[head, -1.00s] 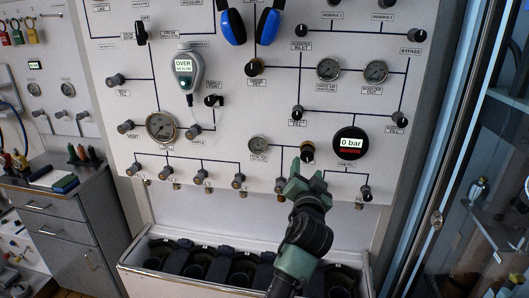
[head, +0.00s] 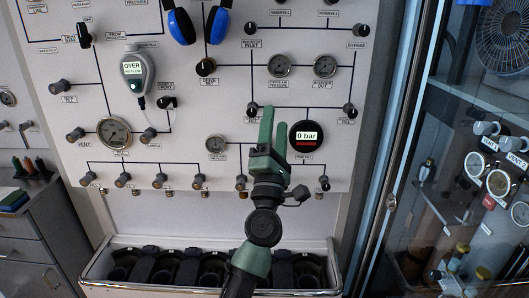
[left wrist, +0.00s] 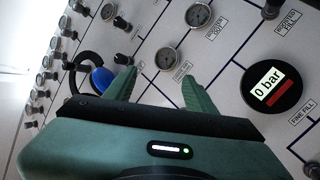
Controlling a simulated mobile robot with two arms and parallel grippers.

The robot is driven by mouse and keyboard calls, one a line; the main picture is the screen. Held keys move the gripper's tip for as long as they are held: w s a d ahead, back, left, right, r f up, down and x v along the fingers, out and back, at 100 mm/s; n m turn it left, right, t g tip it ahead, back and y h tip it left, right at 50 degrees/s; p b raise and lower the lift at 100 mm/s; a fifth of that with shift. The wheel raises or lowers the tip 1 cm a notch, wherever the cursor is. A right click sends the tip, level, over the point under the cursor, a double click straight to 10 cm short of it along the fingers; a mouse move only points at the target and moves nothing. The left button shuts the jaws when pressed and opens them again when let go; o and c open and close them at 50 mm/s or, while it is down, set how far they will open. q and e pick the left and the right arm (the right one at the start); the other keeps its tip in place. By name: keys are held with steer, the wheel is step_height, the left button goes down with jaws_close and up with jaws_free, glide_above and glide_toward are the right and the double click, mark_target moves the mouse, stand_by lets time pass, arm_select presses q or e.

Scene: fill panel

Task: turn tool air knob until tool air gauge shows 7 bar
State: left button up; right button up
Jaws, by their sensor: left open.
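My left gripper (head: 273,110) is in front of the lower right of the panel. Its two green fingers point up and are apart, with nothing seen between them; they also show open in the left wrist view (left wrist: 160,85). A small round gauge (head: 216,144), likely the tool air gauge, is left of the gripper; its label and needle are too small to read. The brass-and-black knob right of this gauge is hidden behind my gripper now. Neither that gauge nor that knob can be made out in the left wrist view. My right gripper is not in view.
A round display reading 0 bar (head: 306,136) is just right of my fingers. A black knob (head: 252,110) is close by the fingertips. Several small knobs line the panel's lower edge. An open bin (head: 100,270) stands below. A glass cabinet (head: 455,130) is at right.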

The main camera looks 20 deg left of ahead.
arm_select(q)
steer(key=w+a+f+n+g+y, duration=0.1)
steer(key=w+a+f+n+g, duration=0.1)
steer(key=f+n+g, duration=0.4)
steer(key=w+a+f+n+g, duration=0.2)
steer(key=f+n, duration=0.5)
steer(key=n, duration=0.2)
steer(key=p+x, duration=0.2)
steer(key=x, duration=0.5)
steer(key=shift+d, duration=0.1)
jaws_close()
steer(key=m+p, duration=0.2)
steer(key=p, duration=0.1)
